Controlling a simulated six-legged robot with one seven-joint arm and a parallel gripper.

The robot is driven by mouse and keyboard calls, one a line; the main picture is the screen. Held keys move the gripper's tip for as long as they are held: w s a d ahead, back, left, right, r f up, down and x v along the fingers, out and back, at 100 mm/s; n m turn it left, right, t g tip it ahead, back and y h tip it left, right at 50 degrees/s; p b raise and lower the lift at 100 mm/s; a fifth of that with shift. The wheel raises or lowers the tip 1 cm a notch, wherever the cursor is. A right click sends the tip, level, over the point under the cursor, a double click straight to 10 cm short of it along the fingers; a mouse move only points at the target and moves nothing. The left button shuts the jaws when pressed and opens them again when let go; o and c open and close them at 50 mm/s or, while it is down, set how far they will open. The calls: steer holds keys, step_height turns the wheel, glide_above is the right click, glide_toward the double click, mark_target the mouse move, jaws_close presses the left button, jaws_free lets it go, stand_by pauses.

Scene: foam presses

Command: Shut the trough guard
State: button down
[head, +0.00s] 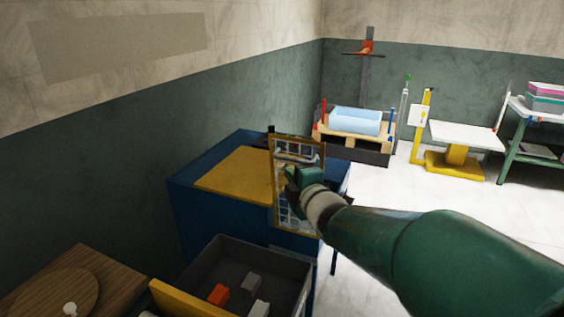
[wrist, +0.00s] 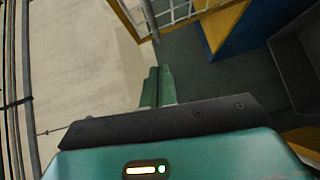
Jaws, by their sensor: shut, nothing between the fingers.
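The trough guard (head: 283,144), a yellow-framed panel with a light grid, stands upright at the right end of a blue machine (head: 195,205) with a yellow top. Part of its frame and bars also shows at the top of the wrist view (wrist: 172,14). My gripper (head: 297,178) is shut and empty. In the head view it overlaps the middle of the guard and hides part of it; I cannot tell whether it touches.
A dark grey bin (head: 225,262) with an orange block and pale blocks stands in front of the blue machine. A wooden top (head: 85,280) is at lower left. A pallet with a light blue block (head: 355,120), a yellow lift table (head: 465,135) and a green bench stand farther back. Pale floor lies open at right.

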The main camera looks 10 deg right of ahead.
mark_target(288, 159)
steer(key=w+d, duration=0.2)
steer(key=w, duration=0.3)
steer(key=shift+w+f, duration=0.35)
steer(key=shift+w, duration=0.05)
steer(key=shift+w, duration=0.15)
